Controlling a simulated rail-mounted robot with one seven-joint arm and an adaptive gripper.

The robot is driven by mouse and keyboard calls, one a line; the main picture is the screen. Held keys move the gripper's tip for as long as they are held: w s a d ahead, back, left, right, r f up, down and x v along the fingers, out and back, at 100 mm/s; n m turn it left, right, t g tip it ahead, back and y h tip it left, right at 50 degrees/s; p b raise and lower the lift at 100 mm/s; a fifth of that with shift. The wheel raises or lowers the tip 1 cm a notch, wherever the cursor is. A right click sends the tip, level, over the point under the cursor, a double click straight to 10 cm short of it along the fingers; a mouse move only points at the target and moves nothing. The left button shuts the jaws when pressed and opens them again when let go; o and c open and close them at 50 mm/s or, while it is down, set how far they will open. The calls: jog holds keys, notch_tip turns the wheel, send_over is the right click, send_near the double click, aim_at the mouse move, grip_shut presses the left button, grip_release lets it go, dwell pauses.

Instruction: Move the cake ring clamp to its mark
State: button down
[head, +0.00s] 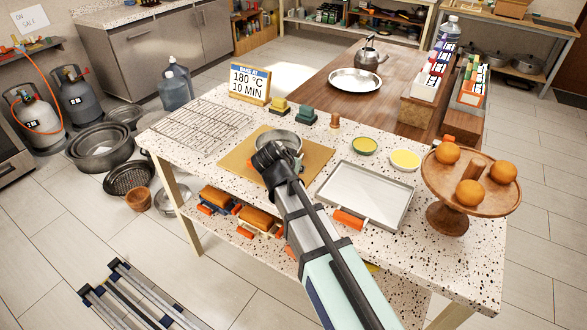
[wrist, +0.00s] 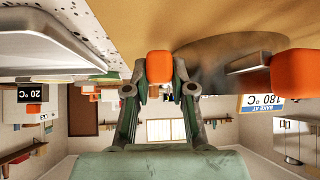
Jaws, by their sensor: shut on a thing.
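The cake ring clamp seems to be the part with an orange grip (wrist: 159,65) held between my fingers in the wrist view. A grey metal ring (head: 280,138) stands on a tan board (head: 312,157) on the speckled table; its wall also shows in the wrist view (wrist: 205,62). My gripper (head: 270,158) is at the near side of this ring and shut on the orange grip. It also shows in the wrist view (wrist: 159,88). My gripper hides the clamp in the head view. I cannot make out a mark for it.
A tray (head: 365,190) with an orange handle lies to the right, before a wooden stand (head: 447,183) with oranges. A wire rack (head: 200,128) lies left. A baking sign (head: 249,83), a yellow block (head: 280,107) and a green block (head: 308,116) stand behind.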

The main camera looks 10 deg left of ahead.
jog(key=c, duration=1)
grip_release()
jog(key=shift+o, duration=0.2)
jog(key=v, duration=1.2)
